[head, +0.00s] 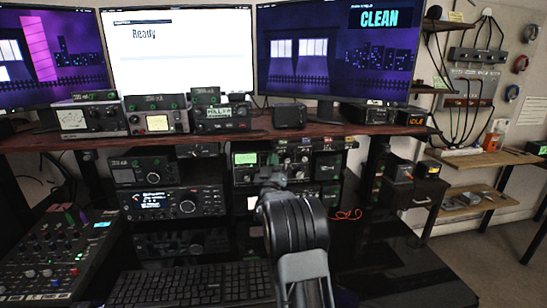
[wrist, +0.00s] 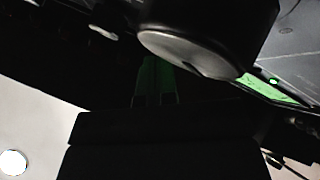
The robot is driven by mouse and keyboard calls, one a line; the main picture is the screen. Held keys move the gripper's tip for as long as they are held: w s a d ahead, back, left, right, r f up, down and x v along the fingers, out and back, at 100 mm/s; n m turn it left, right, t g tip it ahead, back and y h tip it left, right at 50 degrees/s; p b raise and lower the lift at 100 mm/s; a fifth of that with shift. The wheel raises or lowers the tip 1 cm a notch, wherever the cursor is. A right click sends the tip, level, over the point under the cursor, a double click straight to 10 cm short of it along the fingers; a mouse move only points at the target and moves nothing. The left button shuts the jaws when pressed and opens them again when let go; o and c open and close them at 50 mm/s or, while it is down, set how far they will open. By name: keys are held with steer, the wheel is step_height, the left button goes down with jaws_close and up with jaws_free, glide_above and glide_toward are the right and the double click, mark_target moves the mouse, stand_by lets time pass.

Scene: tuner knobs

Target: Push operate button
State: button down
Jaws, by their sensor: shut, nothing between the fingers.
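My gripper (head: 270,178) is in front of the right-hand stack of radio units in the head view, seen from behind past my arm. Its fingertips are too small there to make out. In the wrist view my gripper (wrist: 154,99) shows as two narrow finger ends close together above a dark block, with nothing held. A dim green surface lies just beyond them. The radio unit with a green display (head: 246,159) stands behind my gripper, partly hidden by it. I cannot pick out an operate button in either view, or tell whether the fingers touch anything.
In the wrist view a large dark rounded body (wrist: 205,45) is close at the top, and a bright green panel (wrist: 270,90) is at right. A wooden shelf (head: 330,129) with monitors runs above. A keyboard (head: 190,285) and mixer (head: 55,250) lie on the desk.

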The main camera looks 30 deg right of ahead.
steer(key=shift+r, duration=0.45)
stand_by(0.6)
steer(key=shift+s+d+f+b, duration=0.1)
steer(key=shift+s+f+b, duration=0.15)
steer(key=shift+b, duration=0.7)
steer(key=s+b, duration=0.1)
steer(key=s+a+b, duration=0.1)
steer(key=s, duration=0.1)
steer(key=s+a+b, duration=0.1)
steer(key=shift+s+a+f, duration=0.15)
steer(key=shift+s+a, duration=0.05)
steer(key=shift+s, duration=0.1)
stand_by(0.4)
